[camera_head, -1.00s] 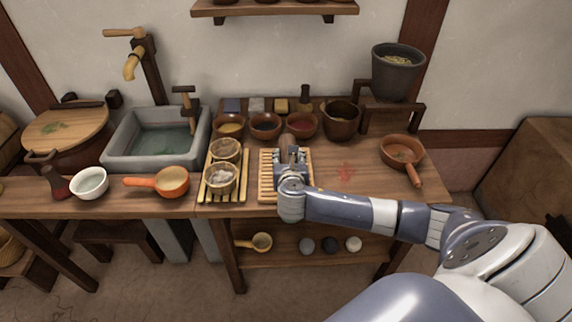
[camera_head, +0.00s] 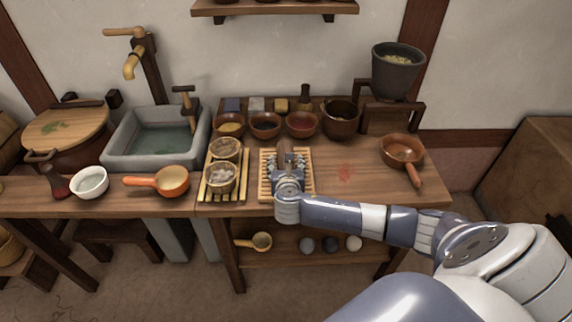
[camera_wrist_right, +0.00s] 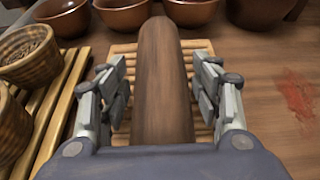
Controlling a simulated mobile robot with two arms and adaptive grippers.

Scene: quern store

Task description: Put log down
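The log (camera_wrist_right: 163,80) is a smooth brown cylinder. It lies lengthwise on the slatted wooden rack (camera_head: 306,190), pointing toward the back of the table; it also shows in the head view (camera_head: 284,158). My right gripper (camera_wrist_right: 163,92) is over the rack with one finger on each side of the log. The fingers are spread, with a narrow gap to the log on both sides. The near end of the log is hidden by the gripper's body. My left gripper is in neither view.
Several bowls (camera_head: 265,124) stand behind the rack. A second slatted rack with two baskets (camera_head: 220,178) is to the left. A red stain (camera_head: 345,173) marks the clear tabletop to the right, before a handled brown pan (camera_head: 402,150). A stone sink (camera_head: 158,145) is further left.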

